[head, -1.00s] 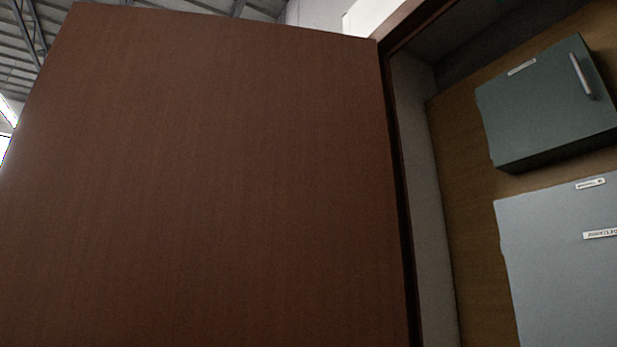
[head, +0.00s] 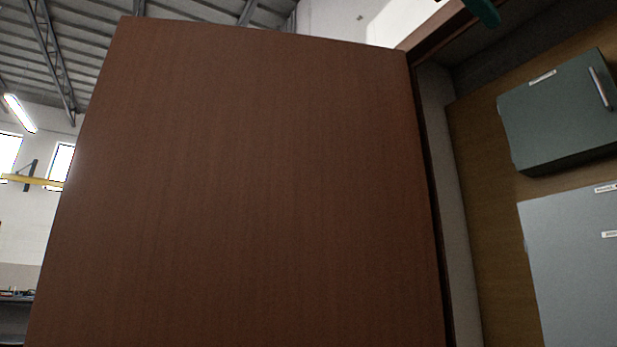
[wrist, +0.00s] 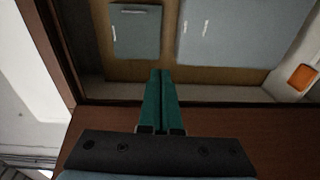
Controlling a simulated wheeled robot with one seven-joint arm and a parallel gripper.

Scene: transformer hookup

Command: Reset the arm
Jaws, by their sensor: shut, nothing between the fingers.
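My gripper (wrist: 161,78) shows in the wrist view with its two green fingers together and nothing between them. It points at the open cabinet and is apart from the boxes inside. In the head view only a small green tip (head: 482,10) shows at the top right edge. The brown cabinet door (head: 250,190) stands open and fills the middle of the head view. Inside the cabinet are a dark green box (head: 555,115) with a silver handle and a larger grey panel (head: 575,260) below it. Both also show in the wrist view.
The cabinet frame (head: 433,220) runs beside the door's right edge. An orange item (wrist: 302,77) sits at the right of the wrist view. A hall with windows and a yellow beam (head: 35,181) lies beyond the door at the left.

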